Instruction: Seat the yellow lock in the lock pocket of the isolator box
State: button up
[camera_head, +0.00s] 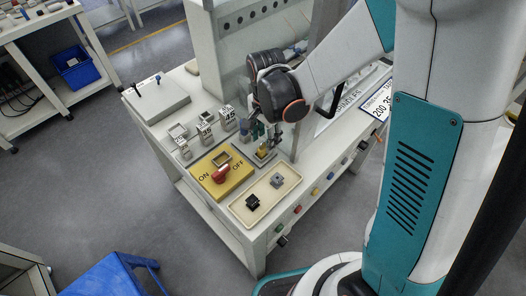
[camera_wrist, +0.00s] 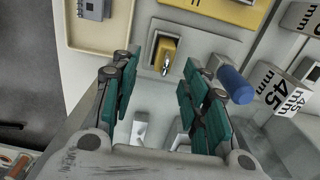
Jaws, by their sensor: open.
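The yellow lock (camera_wrist: 167,47) sits in a small pale square holder (camera_wrist: 151,52) in the wrist view, its metal shackle toward me. In the head view the lock (camera_head: 262,153) is small, just below my gripper (camera_head: 267,143). In the wrist view my gripper (camera_wrist: 163,78) is open and empty, its teal-padded fingers on either side, with the lock just beyond the fingertips. The yellow isolator box (camera_head: 205,183) stands left of the lock in the head view, with ON and OFF lettering, a red handle and a square pocket (camera_head: 221,159). Its edge shows in the wrist view (camera_wrist: 215,10).
A cream tray (camera_head: 270,206) holds a black part (camera_head: 253,202) and a grey part (camera_head: 277,180). Blocks marked in millimetres (camera_head: 206,129) stand behind the box. A panel rises at the back.

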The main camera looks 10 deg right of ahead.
aim_at(264, 146)
jog(key=f+b, duration=0.2)
jog(key=f, duration=0.3)
jog(key=shift+w+a+f+b, duration=0.15)
jog(key=shift+w+f+b, duration=0.1)
jog(key=shift+b, duration=0.15)
jog(key=shift+r, duration=0.15)
grip_shut()
